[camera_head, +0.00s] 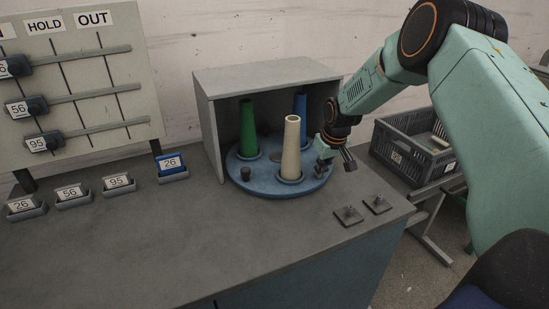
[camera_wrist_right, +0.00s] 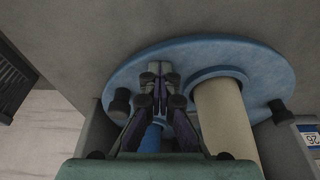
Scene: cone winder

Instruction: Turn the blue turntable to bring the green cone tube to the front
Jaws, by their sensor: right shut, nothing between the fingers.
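The round blue turntable (camera_head: 262,181) sits on the bench, partly inside a grey open-front housing. A cream cone tube (camera_head: 291,150) stands at its front. The green cone tube (camera_head: 247,130) stands at the back left and a blue cone tube (camera_head: 300,106) at the back right, both upright. A dark knob (camera_head: 245,173) stands on the front-left rim. My right gripper (camera_head: 338,164) is shut and empty at the turntable's right edge, close to another dark knob. In the wrist view the gripper (camera_wrist_right: 158,78) overlaps the disc beside the cream tube (camera_wrist_right: 226,125). My left gripper is out of view.
The grey housing (camera_head: 209,139) has a left wall and a roof around the back tubes. Two small square plates (camera_head: 349,215) lie at the bench's front right. A grey crate (camera_head: 400,150) stands right, beyond my arm. Several number tags in holders (camera_head: 70,194) line the left.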

